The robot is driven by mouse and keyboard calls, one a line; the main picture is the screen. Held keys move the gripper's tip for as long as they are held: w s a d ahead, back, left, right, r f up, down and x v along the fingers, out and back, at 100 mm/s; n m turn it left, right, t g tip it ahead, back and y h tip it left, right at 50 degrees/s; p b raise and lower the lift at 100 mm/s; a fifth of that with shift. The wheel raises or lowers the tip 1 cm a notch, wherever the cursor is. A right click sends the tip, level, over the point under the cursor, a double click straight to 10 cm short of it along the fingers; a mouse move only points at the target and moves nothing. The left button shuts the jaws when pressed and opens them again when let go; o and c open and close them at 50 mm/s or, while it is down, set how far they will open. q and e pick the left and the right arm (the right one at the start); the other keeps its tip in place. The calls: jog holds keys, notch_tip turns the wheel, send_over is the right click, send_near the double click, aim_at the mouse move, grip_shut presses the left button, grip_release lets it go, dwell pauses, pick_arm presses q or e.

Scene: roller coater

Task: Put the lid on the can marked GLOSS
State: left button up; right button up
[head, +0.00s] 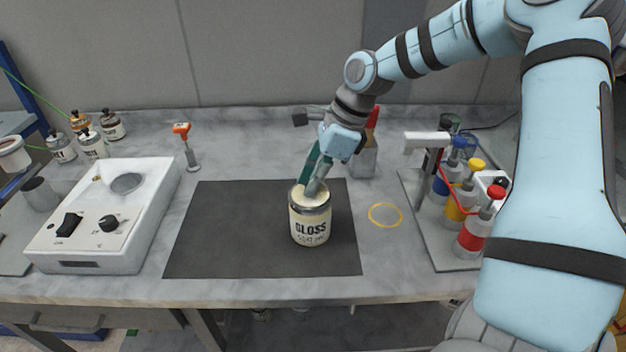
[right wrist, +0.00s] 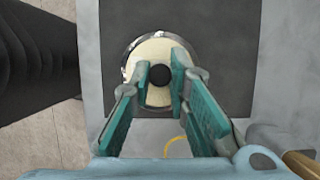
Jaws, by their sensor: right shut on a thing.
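The can marked GLOSS (head: 310,226) stands upright on the dark mat, with its label facing me. My right gripper (head: 311,190) points down at the can's top. In the right wrist view the gripper (right wrist: 160,80) is shut on the black knob (right wrist: 160,75) of a round cream lid (right wrist: 152,51). The lid lies over the can's mouth, with the can's shiny rim (right wrist: 127,58) showing around it. The fingers hide part of the lid. I cannot tell whether it is fully seated. My left gripper is not in view.
The dark mat (head: 215,235) is clear around the can. A yellow ring (head: 385,216) marks bare table to its right. A white device (head: 105,215) stands left. A rack with several coloured bottles (head: 466,195) stands right. An orange-topped tool (head: 186,145) stands behind.

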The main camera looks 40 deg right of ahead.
dwell(0.4)
jog(key=o, duration=0.9)
jog(key=shift+o, duration=0.7)
jog(key=o, duration=0.4)
jog(key=shift+c, duration=0.2)
jog(key=shift+r+p, duration=2.35)
jog(key=shift+r, duration=1.15)
